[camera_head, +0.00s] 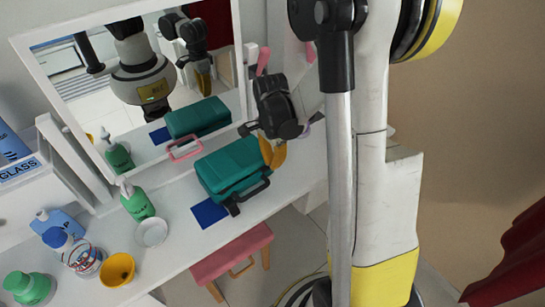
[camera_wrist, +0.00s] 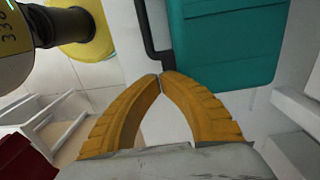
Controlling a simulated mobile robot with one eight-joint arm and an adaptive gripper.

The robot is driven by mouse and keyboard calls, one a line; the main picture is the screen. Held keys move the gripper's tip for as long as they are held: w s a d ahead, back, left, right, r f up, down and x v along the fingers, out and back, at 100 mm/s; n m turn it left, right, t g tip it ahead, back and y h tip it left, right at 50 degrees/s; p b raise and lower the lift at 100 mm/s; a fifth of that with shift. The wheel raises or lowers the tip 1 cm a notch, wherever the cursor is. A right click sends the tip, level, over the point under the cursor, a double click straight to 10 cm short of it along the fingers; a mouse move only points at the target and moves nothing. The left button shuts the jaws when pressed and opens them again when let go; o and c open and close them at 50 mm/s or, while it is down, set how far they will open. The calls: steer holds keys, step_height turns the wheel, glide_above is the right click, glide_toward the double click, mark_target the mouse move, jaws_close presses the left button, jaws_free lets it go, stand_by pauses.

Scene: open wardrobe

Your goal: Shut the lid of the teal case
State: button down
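The teal case (camera_head: 228,163) lies on the white dressing table in front of the mirror, with a black handle (camera_head: 252,190) along its front side. Its lid looks down or nearly down; I cannot tell whether a small gap is left. My gripper (camera_head: 272,160) is at the right end of the case, its orange fingers pointing down. In the wrist view the fingertips of my gripper (camera_wrist: 161,78) meet, with nothing visible between them. They are close to the black handle (camera_wrist: 150,40) and the teal surface (camera_wrist: 225,45); contact is unclear.
A mirror (camera_head: 150,75) stands behind the case. A blue square (camera_head: 209,212) lies in front of it. To the left are a green pump bottle (camera_head: 138,203), a white bowl (camera_head: 152,232) and a yellow cup (camera_head: 117,269). A pink stool (camera_head: 232,255) stands in front.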

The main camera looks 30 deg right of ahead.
steer(key=shift+f, duration=0.35)
step_height(320, 180, down, 2)
steer(key=shift+s+t+b, duration=0.15)
steer(key=shift+t+b, duration=0.15)
steer(key=shift+b, duration=0.55)
steer(key=shift+r, duration=0.1)
step_height(320, 180, up, 14)
steer(key=p, duration=0.8)
steer(key=s+a+r+n+t, duration=0.3)
steer(key=s+a+r+n, duration=0.2)
steer(key=a+r+n, duration=0.1)
steer(key=s+a+r+n+t, duration=0.4)
steer(key=s+a+r+n, duration=0.1)
steer(key=a+n, duration=0.4)
steer(key=shift+s+r+n, duration=0.3)
steer(key=shift+r+n, duration=0.1)
steer(key=shift+n, duration=0.7)
